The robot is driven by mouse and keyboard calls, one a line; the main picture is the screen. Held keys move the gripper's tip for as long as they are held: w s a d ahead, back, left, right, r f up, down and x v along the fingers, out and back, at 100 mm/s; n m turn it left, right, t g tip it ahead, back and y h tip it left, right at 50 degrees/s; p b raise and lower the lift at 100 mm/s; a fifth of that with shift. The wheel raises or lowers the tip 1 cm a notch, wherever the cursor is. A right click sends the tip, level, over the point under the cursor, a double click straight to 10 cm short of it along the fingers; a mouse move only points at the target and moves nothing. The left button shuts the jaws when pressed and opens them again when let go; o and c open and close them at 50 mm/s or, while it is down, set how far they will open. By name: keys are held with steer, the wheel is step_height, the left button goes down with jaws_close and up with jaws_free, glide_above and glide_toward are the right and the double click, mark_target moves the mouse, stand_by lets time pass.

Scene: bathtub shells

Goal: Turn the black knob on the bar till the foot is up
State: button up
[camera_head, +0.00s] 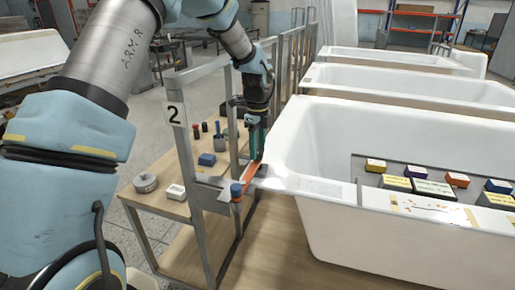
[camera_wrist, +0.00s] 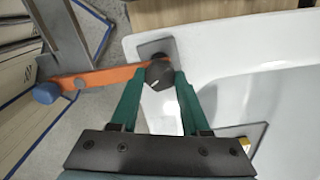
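The orange bar (camera_wrist: 110,78) runs across from a grey post to the tub's rim; it also shows in the head view (camera_head: 248,175). The black knob (camera_wrist: 158,75) sits at its tub end and has a small light mark on its face. My gripper (camera_wrist: 159,78) has its green fingers on either side of the knob, with no clear gap at the tips. In the head view my gripper (camera_head: 256,148) points down at the bar, and the knob is hidden. A grey plate (camera_wrist: 150,48), perhaps the foot, shows beside the knob at the rim; its height is unclear.
A blue knob (camera_wrist: 46,93) is at the bar's other end. A white bathtub (camera_head: 345,222) stands to the right, with labelled blocks on a grey tray (camera_head: 358,166). A wooden shelf (camera_head: 160,200) with small items is on the left.

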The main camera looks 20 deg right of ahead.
jaws_close()
